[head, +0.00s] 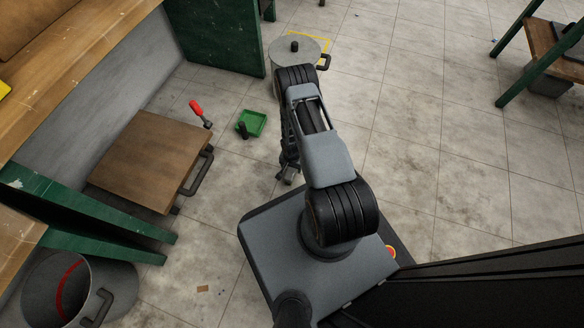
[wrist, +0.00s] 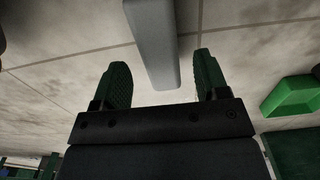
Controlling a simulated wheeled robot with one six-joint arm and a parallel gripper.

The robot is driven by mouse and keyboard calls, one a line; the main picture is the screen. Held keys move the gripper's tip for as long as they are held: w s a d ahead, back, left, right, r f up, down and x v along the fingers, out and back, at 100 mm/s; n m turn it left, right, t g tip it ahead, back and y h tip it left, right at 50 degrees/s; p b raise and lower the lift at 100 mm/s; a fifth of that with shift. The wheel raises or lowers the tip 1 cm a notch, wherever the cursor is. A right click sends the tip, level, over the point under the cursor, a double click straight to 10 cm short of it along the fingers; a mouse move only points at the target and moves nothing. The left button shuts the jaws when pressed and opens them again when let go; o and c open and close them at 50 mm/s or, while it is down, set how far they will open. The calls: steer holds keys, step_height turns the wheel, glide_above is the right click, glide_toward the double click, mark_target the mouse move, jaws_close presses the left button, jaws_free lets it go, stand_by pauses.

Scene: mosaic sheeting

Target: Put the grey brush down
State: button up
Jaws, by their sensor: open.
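The grey brush (wrist: 153,35) shows in the wrist view as a long pale grey bar. It lies between the two green finger pads of my gripper (wrist: 163,72), with a gap on each side. My gripper is open and the pads do not touch the bar. In the head view my gripper (head: 288,176) points down low near the floor, right of the green dustpan. The brush cannot be made out there. Whether it rests fully on the floor is hard to tell.
A green dustpan (head: 256,120) lies on the floor and also shows in the wrist view (wrist: 290,94). A red-handled tool (head: 198,110) is by the low wooden platform (head: 145,155). A lidded grey bin (head: 294,60) stands behind.

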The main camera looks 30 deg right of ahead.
steer(key=w+a+r+n+t+p, duration=0.1)
steer(key=w+r+n+p, duration=0.15)
steer(key=r, duration=1.45)
steer(key=w+a+r+n+p, duration=0.1)
steer(key=w+a+r, duration=0.15)
steer(key=r, duration=1.35)
steer(key=s+a+r+n, duration=0.2)
steer(key=s+r, duration=0.5)
steer(key=r, duration=0.4)
steer(key=s+a+r+n+t, duration=0.1)
steer(key=s+r+n, duration=0.3)
steer(key=s+r, duration=0.4)
step_height(320, 180, up, 3)
steer(key=shift+a+r+t, duration=0.15)
steer(key=shift+a+t, duration=0.15)
steer(key=shift+a, duration=0.55)
